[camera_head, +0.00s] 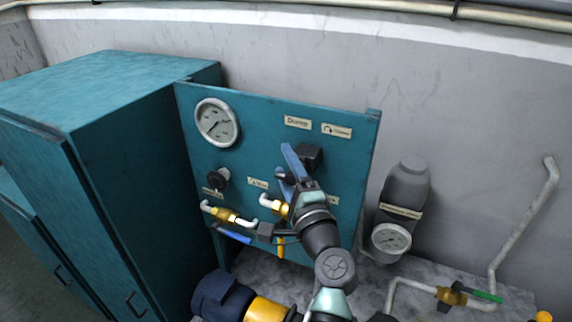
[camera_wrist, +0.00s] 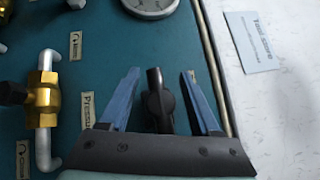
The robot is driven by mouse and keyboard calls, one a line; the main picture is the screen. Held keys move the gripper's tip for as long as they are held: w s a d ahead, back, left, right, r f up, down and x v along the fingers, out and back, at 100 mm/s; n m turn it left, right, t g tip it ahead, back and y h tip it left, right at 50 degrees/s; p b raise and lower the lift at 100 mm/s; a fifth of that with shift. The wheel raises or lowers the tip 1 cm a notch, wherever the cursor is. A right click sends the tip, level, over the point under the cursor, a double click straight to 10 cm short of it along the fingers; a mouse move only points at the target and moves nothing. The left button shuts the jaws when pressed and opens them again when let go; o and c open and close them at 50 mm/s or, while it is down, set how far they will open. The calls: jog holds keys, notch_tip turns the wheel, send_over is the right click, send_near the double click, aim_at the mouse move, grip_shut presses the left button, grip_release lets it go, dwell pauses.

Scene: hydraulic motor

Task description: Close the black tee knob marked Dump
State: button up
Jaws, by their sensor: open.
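The black tee knob (camera_head: 311,156) sits on the teal panel below the Dump label (camera_head: 297,122). In the wrist view, the knob (camera_wrist: 156,97) stands between the two blue fingers. My gripper (camera_head: 285,160) is open at the panel, with one finger crossing in front of part of the knob. In the wrist view, my gripper (camera_wrist: 160,75) shows a finger on each side of the knob. A narrow gap shows on the left and a wider one on the right. I cannot tell whether either finger touches it.
A pressure gauge (camera_head: 217,122) and a smaller black knob (camera_head: 217,179) are on the panel's left. A brass valve (camera_head: 226,215) with white pipe lies below. A grey filter with a gauge (camera_head: 391,239) stands at right. A teal cabinet (camera_head: 120,150) stands at left.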

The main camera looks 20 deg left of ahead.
grip_shut()
jog(key=shift+f+b, duration=0.2)
jog(key=shift+b, duration=0.5)
jog(key=shift+r+m+b, duration=0.1)
jog(key=shift+m+b, duration=0.2)
jog(key=shift+b, duration=0.25)
jog(key=shift+r, duration=0.15)
grip_release()
